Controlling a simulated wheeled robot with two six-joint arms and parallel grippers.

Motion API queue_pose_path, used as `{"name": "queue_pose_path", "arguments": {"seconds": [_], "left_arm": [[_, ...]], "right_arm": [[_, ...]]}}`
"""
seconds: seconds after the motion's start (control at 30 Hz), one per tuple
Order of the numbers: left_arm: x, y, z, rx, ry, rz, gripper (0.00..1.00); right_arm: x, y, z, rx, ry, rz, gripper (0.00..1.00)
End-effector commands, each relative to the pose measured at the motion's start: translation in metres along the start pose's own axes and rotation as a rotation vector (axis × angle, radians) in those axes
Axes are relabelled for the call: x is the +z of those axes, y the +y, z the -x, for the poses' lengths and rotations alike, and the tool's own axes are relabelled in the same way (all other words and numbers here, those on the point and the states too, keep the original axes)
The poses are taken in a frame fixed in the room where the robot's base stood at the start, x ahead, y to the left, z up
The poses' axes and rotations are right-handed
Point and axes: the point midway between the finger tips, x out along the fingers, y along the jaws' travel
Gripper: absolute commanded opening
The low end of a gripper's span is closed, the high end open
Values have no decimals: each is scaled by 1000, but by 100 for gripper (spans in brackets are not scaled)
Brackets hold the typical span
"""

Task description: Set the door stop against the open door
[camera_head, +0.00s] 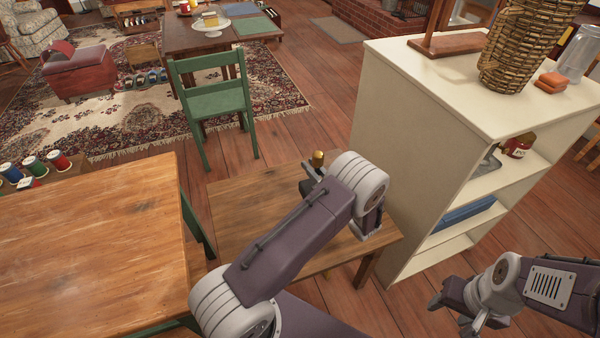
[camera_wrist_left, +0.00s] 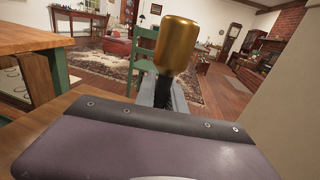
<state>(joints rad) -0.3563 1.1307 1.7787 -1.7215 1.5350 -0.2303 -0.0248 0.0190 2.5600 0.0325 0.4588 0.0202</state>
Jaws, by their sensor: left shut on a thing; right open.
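A brass-coloured cylinder with a rounded top, seemingly the door stop (camera_wrist_left: 176,45), stands up from the fingers of my left gripper (camera_wrist_left: 166,92) in the left wrist view. In the head view the brass top (camera_head: 318,158) shows just above my left gripper (camera_head: 311,180), which is shut on it. It is above the far part of the small wooden table (camera_head: 240,213). Its lower end is hidden by the gripper. My right gripper (camera_head: 453,310) is open and empty at the lower right, in front of the cream shelf. I cannot make out the open door for certain in either view.
The cream shelf unit (camera_head: 400,130) stands close to the right of my left arm, with a wicker basket (camera_head: 525,45) on top. A larger wooden table (camera_head: 90,240) is at the left. A green chair (camera_head: 215,100) stands behind. Bare floor (camera_head: 320,90) lies beyond the small table.

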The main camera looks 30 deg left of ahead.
Motion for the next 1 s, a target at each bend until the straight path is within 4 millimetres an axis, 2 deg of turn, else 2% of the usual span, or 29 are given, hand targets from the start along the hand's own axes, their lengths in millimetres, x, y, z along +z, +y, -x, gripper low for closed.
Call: {"name": "queue_pose_path", "arguments": {"seconds": [0.03, 0.2, 0.4, 1.0], "left_arm": [[11, -10, 3, -2, -8, 11, 0], [28, -38, 13, 0, -7, 11, 0], [39, -56, 19, 0, -7, 8, 0], [42, -60, 21, 1, -7, 6, 0]], "right_arm": [[0, 0, 3, 0, 0, 0, 52], [0, 0, 5, 0, 0, 0, 52], [-1, 0, 6, 0, 0, 0, 52], [-1, 0, 6, 0, 0, 0, 52]]}}
